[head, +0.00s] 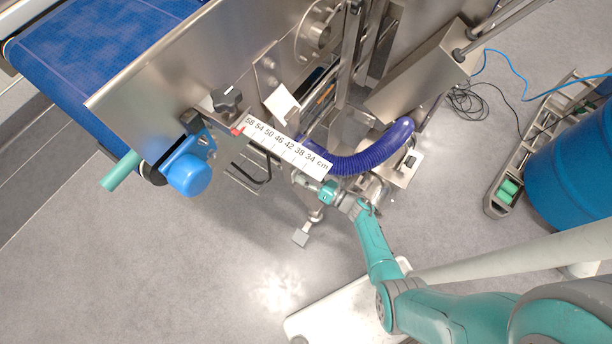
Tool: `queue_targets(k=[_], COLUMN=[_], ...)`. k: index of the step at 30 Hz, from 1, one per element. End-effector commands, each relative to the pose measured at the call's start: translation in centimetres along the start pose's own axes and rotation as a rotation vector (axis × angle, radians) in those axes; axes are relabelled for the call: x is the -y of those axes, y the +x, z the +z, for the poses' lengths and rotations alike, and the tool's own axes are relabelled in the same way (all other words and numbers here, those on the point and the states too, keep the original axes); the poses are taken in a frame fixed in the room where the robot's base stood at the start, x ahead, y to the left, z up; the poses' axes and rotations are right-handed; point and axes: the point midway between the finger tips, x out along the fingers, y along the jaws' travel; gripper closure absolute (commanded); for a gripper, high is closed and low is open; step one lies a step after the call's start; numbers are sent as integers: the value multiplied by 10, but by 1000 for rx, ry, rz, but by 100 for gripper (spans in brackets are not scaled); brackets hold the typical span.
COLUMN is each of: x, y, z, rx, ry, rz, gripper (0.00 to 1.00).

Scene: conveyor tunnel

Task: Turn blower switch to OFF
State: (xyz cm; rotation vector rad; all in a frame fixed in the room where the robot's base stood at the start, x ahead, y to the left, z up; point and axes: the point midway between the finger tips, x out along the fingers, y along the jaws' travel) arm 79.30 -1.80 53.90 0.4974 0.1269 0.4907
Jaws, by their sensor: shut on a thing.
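My gripper (304,180) is small in the head view, at the end of my teal arm. It is at the side of the steel machine, just below the white centimetre scale and left of the blue-purple hose. It is shut on a small part there, which I take to be the blower switch. The fingers and wrist hide most of that part, so its setting and any ON or OFF marking cannot be read.
The ribbed hose (365,160) curves close above my wrist. The scale (285,146), a black knob (227,100) and a blue motor cap (189,175) stick out nearby. A blue drum (575,165) stands at right. The floor at lower left is clear.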

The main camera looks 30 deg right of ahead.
Motion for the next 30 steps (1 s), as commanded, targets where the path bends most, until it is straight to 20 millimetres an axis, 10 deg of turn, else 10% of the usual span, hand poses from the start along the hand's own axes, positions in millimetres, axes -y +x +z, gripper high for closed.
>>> queue_targets(k=[3, 4, 6, 19, 30], x=[0, 0, 0, 0, 1], y=[0, 0, 0, -6, -60], z=[-1, -1, -1, -1, 0], rx=[-3, -3, -3, 0, 1], ry=[0, 0, 0, 1, 1], rz=[-1, -1, -1, -2, -6], gripper=[83, 41, 23, 23, 23])
